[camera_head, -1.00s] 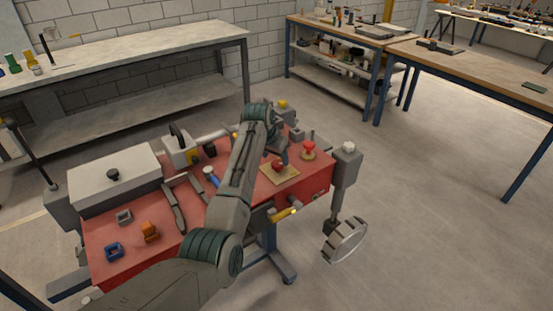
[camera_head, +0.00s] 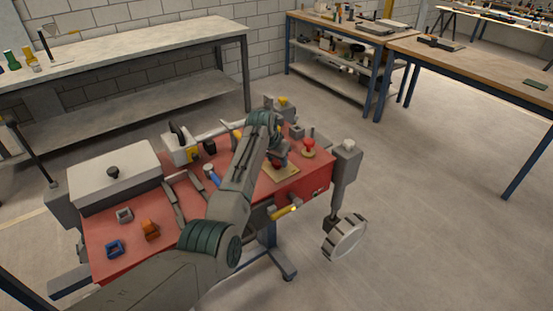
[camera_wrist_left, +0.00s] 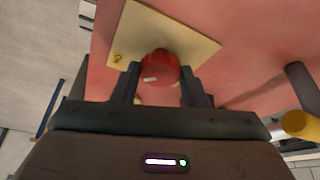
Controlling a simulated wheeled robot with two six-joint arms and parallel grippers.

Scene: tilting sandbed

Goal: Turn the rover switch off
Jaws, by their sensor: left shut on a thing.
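The rover switch appears to be the round red knob (camera_wrist_left: 160,66) on a cream plate (camera_wrist_left: 188,42), fixed to the red rover deck (camera_wrist_left: 255,45). A small white mark shows on the knob. My left gripper (camera_wrist_left: 160,88) has one finger on each side of the knob and is shut on it. In the head view the gripper (camera_head: 279,162) reaches down over the plate (camera_head: 287,173) and hides most of the knob. My right gripper is in neither view.
A red-topped knob (camera_head: 309,146) stands beside the plate. A white box (camera_head: 115,175), blue block (camera_head: 114,249) and orange block (camera_head: 150,229) are on the left of the deck.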

